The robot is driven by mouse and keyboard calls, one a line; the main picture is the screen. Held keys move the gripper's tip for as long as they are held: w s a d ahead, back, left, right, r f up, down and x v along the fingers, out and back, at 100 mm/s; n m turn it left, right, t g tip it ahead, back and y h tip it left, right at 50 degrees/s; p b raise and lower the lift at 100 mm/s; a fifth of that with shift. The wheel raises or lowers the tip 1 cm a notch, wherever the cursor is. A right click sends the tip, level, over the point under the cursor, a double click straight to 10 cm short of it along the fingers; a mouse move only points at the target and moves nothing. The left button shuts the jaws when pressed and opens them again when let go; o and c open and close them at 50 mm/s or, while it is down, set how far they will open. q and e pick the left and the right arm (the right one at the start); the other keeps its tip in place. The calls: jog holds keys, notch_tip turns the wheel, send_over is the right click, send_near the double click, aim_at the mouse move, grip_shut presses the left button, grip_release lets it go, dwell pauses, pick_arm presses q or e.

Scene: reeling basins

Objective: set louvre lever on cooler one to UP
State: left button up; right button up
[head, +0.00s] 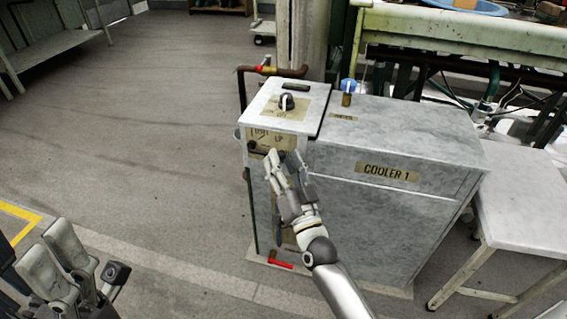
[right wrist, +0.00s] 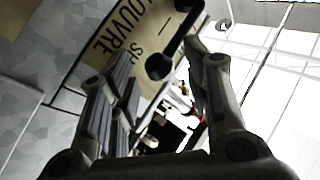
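Cooler one is a grey cabinet (head: 388,130) with a "COOLER 1" label. On its narrow control end is a tan louvre plate (head: 268,139) with "UP" at its right; in the right wrist view the plate (right wrist: 128,35) reads "LOUVRE" and "SH…". The black lever knob (head: 252,146) is at the plate's left side, away from "UP". My right gripper (head: 280,158) is open in front of the plate. In the right wrist view the knob (right wrist: 158,67) shows between the spread fingers, with no contact visible. My left gripper (head: 52,258) is open and empty at lower left.
A pale side table (head: 525,200) is right of the cooler. A red object (head: 280,264) is low by the cabinet's base. The floor to the left is clear.

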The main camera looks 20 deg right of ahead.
grip_shut()
dwell(0.3)
